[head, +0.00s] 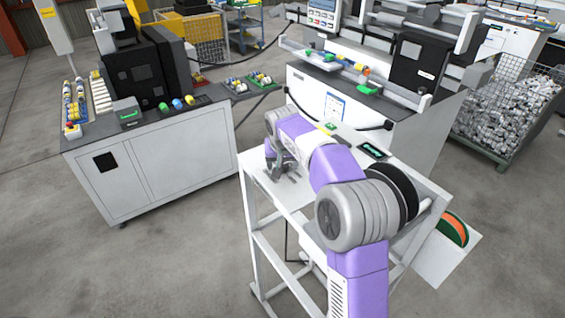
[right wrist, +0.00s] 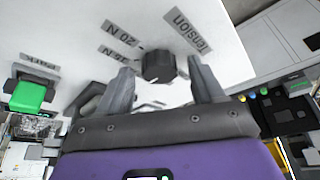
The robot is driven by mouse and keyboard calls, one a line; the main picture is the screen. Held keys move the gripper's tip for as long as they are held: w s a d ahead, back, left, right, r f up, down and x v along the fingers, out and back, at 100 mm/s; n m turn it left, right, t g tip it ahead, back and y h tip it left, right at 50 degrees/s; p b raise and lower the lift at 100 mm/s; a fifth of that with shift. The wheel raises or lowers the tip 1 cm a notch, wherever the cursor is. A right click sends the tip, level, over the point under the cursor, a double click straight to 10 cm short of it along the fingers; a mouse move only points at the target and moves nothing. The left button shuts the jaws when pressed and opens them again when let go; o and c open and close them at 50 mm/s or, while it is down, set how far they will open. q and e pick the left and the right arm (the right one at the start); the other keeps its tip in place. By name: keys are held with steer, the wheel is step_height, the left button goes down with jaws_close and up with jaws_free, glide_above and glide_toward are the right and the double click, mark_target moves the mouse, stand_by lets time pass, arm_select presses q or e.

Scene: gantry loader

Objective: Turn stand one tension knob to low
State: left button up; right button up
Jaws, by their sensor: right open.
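The tension knob (right wrist: 158,66) is a small black dial on a white panel in the right wrist view. Around it are the labels "Tension", "20 N" and one that seems to read "35 N". My right gripper (right wrist: 160,72) is open, with one finger on each side of the knob; I cannot tell whether either touches it. In the head view my right gripper (head: 281,168) is low over the top of the white stand (head: 296,192), and the arm and gripper hide the knob. My left gripper is not in view.
A small dark display (head: 372,151) is on the stand, and black discs are partly behind my arm. A grey-white cabinet (head: 150,170) stands left, a machine bench (head: 325,105) behind, a wire bin (head: 508,105) right.

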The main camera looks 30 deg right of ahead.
steer(key=shift+c, duration=0.3)
steer(key=c, duration=1)
steer(key=n+y+p, duration=0.1)
steer(key=n, duration=0.1)
steer(key=n+p, duration=0.1)
steer(key=n, duration=0.1)
steer(key=shift+d+r+n+t+y, duration=0.1)
steer(key=shift+d+n+t+y, duration=0.05)
steer(key=shift+n+t+y, duration=0.2)
steer(key=n+y+p, duration=0.2)
steer(key=n, duration=0.2)
steer(key=shift+d+n+p, duration=0.1)
steer(key=shift+n+p, duration=0.2)
steer(key=shift+n, duration=0.05)
steer(key=n+y+p, duration=0.1)
steer(key=n, duration=0.1)
steer(key=n+g+p, duration=0.1)
steer(key=n+p, duration=0.1)
steer(key=n, duration=0.1)
steer(key=shift+w+d+y, duration=0.1)
steer(key=shift+w+y, duration=0.05)
steer(key=shift+y, duration=0.2)
steer(key=shift+n+g+y+p, duration=0.4)
steer(key=shift+n+g, duration=0.25)
steer(key=shift+n, duration=1.05)
